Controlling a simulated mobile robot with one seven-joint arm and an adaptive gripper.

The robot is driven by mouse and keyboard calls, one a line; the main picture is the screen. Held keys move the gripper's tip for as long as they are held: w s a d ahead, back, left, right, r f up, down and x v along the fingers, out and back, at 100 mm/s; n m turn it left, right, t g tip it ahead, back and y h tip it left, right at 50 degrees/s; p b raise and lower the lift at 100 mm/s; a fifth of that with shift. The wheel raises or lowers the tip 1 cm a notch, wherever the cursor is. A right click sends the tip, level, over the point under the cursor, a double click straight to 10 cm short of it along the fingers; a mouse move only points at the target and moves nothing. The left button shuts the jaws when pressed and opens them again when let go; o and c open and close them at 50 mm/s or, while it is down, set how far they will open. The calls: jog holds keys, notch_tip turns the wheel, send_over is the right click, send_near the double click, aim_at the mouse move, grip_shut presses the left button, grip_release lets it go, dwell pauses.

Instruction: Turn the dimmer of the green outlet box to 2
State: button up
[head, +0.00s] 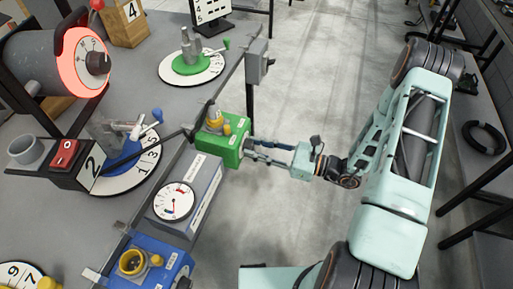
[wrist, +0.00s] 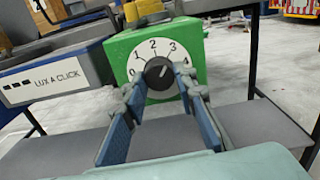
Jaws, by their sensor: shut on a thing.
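The green outlet box (head: 234,158) is fixed at the edge of the workbench, with yellow fittings on top. In the wrist view the green box (wrist: 118,50) shows a white dial (wrist: 152,48) marked 0 to 4. The black dimmer knob (wrist: 157,80) sits at its centre, with a small light mark that seems to lean up and right; its exact reading is hard to tell. My gripper (head: 249,149) reaches the box from the right. In the wrist view its blue fingers (wrist: 160,84) stand either side of the knob, shut on it.
A grey box with a gauge (head: 174,202) and a blue box (head: 147,265) stand beside the green box along the bench edge. A grey switch box (head: 257,62) is on the post behind. The floor right of the bench is open.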

jog(key=shift+n+b, duration=2.05)
jog(key=shift+n, duration=1.55)
jog(key=o, duration=1.2)
jog(key=shift+c, duration=0.2)
jog(key=shift+d, duration=0.1)
jog(key=v, duration=1.2)
